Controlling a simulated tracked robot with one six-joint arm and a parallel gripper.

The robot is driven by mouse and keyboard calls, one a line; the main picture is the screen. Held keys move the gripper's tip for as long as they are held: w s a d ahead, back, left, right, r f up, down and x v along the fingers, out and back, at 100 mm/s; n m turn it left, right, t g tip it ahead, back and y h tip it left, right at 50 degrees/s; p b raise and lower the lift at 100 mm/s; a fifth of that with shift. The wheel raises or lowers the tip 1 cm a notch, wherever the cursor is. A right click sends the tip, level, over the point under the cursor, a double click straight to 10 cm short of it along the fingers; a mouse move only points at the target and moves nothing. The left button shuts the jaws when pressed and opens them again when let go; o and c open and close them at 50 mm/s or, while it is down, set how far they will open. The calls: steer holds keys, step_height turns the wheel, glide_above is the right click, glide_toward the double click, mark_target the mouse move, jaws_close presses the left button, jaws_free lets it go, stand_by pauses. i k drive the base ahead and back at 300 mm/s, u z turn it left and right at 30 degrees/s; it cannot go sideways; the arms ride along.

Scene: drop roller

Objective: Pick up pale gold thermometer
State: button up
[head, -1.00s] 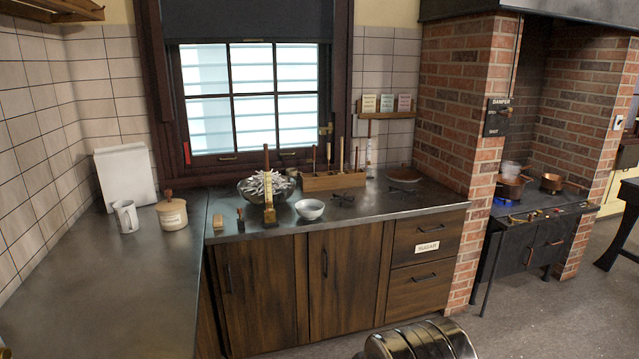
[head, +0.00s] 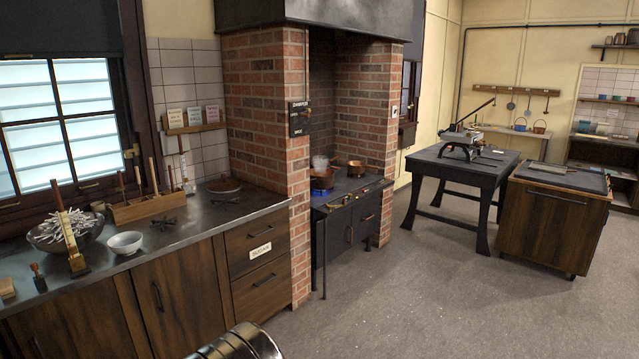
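A tall, narrow pale gold piece with a wooden foot, which looks like the thermometer (head: 67,226), stands on the dark counter at the left of the head view. It leans slightly and stands in front of a grey bowl of pale sticks. Its markings are too small to read. A slim clear upright piece (head: 187,172) stands farther back by the wall; I cannot tell what it is. My gripper is not in view.
A white bowl (head: 126,243), a wooden rack (head: 148,207) and the grey bowl (head: 50,236) crowd the counter (head: 195,229). A brick hearth (head: 265,130) holds a stove (head: 345,203). A black table (head: 462,172) and wooden cabinet (head: 555,215) stand right. Open floor (head: 400,300) lies between.

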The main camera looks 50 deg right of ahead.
mark_target(63, 216)
steer(key=z, duration=0.35)
steer(key=i, duration=2.85)
steer(key=u, duration=0.1)
